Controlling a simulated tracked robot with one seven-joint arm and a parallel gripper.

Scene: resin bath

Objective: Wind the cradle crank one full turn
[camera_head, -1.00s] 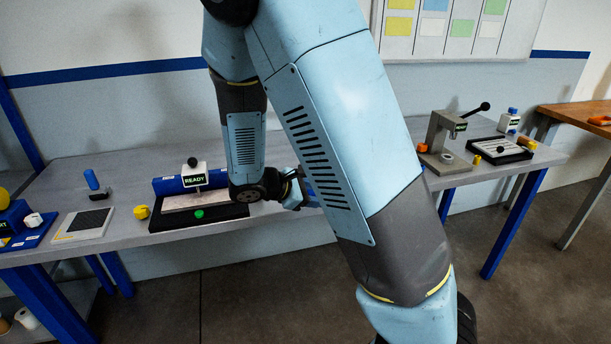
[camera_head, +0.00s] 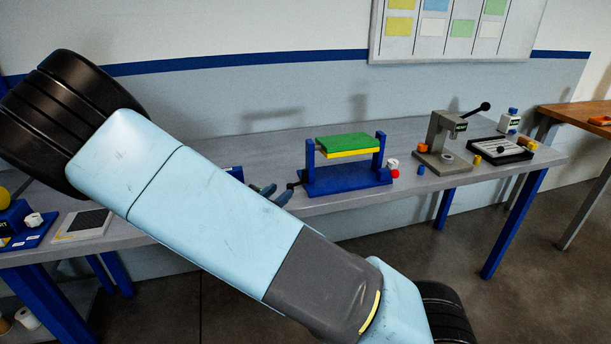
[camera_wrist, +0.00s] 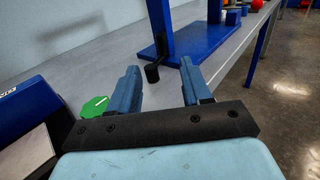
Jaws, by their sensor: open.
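The cradle (camera_head: 345,180) is a blue frame with two uprights holding a flat green and yellow panel (camera_head: 347,141); it stands on the bench right of my gripper. Its crank is at the frame's left end, small and dark in the head view (camera_head: 291,186). In the wrist view the crank's black handle (camera_wrist: 152,73) hangs beside the blue upright, ahead of my fingertips and in line with the gap between them. My gripper (camera_head: 273,192) is open and empty, and its two blue fingers also show in the wrist view (camera_wrist: 160,70). They look apart from the handle.
A green button (camera_wrist: 95,107) and a blue-backed station (camera_wrist: 25,115) lie close left of my gripper. A grey press (camera_head: 436,140) and a tray (camera_head: 502,150) stand further right. My arm hides part of the bench's left side.

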